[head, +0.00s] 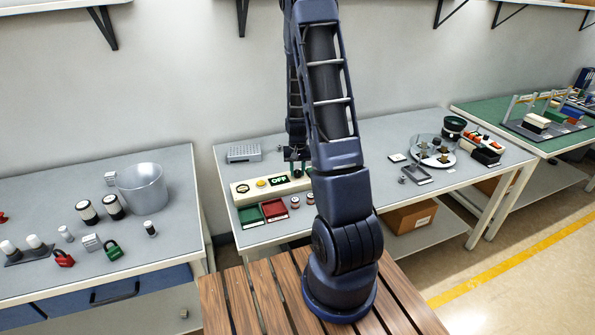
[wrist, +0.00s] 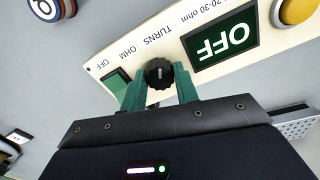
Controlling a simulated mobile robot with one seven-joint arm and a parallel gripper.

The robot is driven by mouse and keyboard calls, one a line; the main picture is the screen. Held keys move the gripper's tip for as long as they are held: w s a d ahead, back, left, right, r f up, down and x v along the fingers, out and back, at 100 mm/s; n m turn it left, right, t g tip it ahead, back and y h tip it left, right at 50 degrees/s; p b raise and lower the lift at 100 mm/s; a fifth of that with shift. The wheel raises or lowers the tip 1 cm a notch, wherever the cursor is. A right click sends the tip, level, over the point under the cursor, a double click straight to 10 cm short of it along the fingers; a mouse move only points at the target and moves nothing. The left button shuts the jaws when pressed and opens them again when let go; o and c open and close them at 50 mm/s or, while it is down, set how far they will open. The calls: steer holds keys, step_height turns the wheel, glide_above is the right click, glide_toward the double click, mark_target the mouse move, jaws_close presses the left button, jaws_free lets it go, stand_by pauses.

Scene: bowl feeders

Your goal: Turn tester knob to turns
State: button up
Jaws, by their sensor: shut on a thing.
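The tester (head: 282,186) is a long cream box on the middle table, partly hidden behind my arm in the head view. In the wrist view its panel (wrist: 230,22) appears upside down, with a dark display (wrist: 222,40) reading OFF and the labels TURNS and OHM. The black tester knob (wrist: 158,73) has a white pointer mark and sits beside those labels. My gripper (wrist: 160,84) has its green fingers on either side of the knob and is shut on it. In the head view the gripper is mostly hidden.
A yellow button (wrist: 297,10) is on the tester panel. Red (head: 274,209) and green (head: 250,216) trays and small spools stand in front of the tester. A grey perforated box (head: 244,153) lies behind it. A round plate (head: 421,158) with parts is at the right.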

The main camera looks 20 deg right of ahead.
mark_target(297, 171)
steer(key=shift+m, duration=1.6)
steer(key=o, duration=1)
step_height(297, 171, up, 11)
steer(key=shift+f, duration=0.1)
